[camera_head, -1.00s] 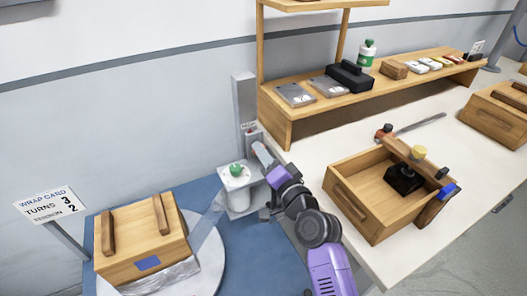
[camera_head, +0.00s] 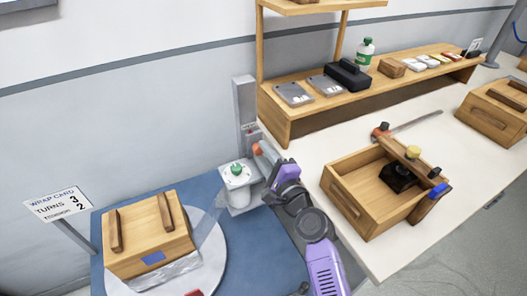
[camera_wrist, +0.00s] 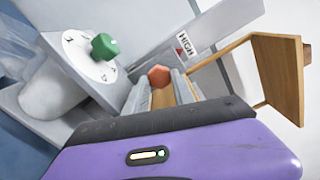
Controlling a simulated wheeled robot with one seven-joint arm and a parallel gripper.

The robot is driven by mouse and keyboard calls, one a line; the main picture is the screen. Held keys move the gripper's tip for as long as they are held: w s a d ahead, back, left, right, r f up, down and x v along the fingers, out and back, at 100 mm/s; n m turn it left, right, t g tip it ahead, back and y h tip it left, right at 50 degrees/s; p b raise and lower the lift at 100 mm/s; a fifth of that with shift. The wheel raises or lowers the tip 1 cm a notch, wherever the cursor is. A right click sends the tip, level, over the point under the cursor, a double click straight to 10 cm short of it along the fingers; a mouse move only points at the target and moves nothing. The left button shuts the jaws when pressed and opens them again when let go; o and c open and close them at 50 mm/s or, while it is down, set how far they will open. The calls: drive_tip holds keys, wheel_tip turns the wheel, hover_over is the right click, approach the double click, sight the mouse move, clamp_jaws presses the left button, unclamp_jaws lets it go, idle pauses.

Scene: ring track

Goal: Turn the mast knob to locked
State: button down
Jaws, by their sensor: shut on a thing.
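The mast knob (camera_head: 257,148) is a small orange-red knob low on the grey mast (camera_head: 243,100), beside the table's left edge. In the wrist view the orange-red knob (camera_wrist: 160,76) looks six-sided and sits between my fingertips. My gripper (camera_head: 264,153) reaches it from the lower right and is shut on it. Fingers of my gripper (camera_wrist: 162,88) also show in the wrist view, one on each side of the knob. I cannot read the knob's setting or any locked mark.
A white dial with a green knob (camera_wrist: 104,46) is close left of my gripper. A wrapped wooden crate (camera_head: 148,235) stands on the turntable at left. A sign reading HIGH (camera_wrist: 185,46) is behind the knob. The table (camera_head: 305,165) holds an open wooden box (camera_head: 343,197).

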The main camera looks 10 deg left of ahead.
drive_tip(key=shift+f+m, duration=0.1)
drive_tip(key=shift+m, duration=0.8)
drive_tip(key=shift+p, duration=0.3)
drive_tip(key=c, duration=1.1)
unclamp_jaws()
drive_tip(key=shift+v, duration=3.9)
